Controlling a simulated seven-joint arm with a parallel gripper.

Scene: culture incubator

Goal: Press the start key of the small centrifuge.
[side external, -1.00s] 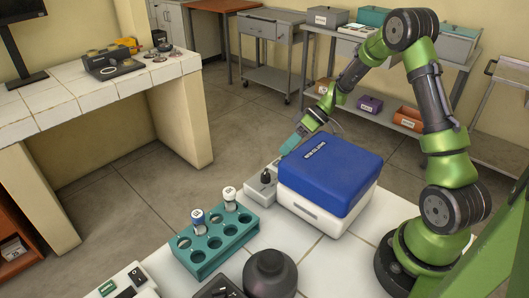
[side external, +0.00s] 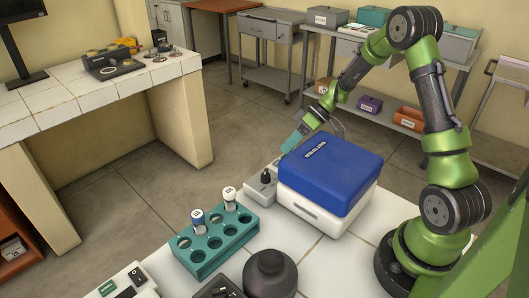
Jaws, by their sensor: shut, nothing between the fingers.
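The small centrifuge, taken to be the box with a blue lid (side external: 330,172) and white base (side external: 318,215), stands on the white tiled bench with its lid down. My gripper (side external: 287,149) is at the far left side of this box, pointing down and left, with its teal fingers together and empty. The fingertips are close to the box's far edge and partly hard to make out. I cannot tell whether they touch anything. The start key cannot be made out from this side.
A pale grey unit with a black knob (side external: 265,177) stands just left of the centrifuge. A teal rack (side external: 218,247) with two capped tubes is in front, beside a dark round bottle (side external: 270,273). A tiled side table (side external: 110,90) stands apart at left.

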